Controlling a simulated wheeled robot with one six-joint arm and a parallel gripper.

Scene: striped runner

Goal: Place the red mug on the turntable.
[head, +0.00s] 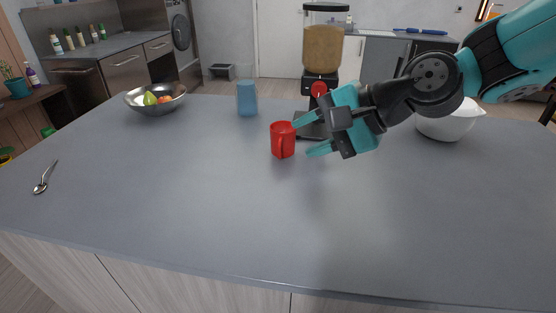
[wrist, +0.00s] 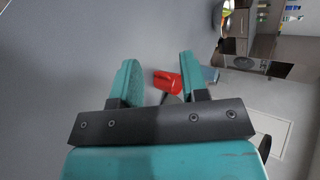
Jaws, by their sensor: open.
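The red mug (head: 282,140) stands upright on the grey counter in the head view, near the middle, with its handle facing the front. In the wrist view the red mug (wrist: 167,81) shows between the two teal fingers, beyond their tips. My gripper (head: 308,136) is open and empty, just to the right of the mug, with its fingers pointing left towards it. In the wrist view my gripper (wrist: 158,60) has its fingers spread apart. No turntable can be made out in either view.
A blue cup (head: 247,98) stands behind the mug. A dispenser (head: 322,50) with a dark base stands behind my gripper. A metal fruit bowl (head: 133,100) is at the back left, a white bowl (head: 445,126) at the right, a spoon (head: 43,182) at the left. The front counter is clear.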

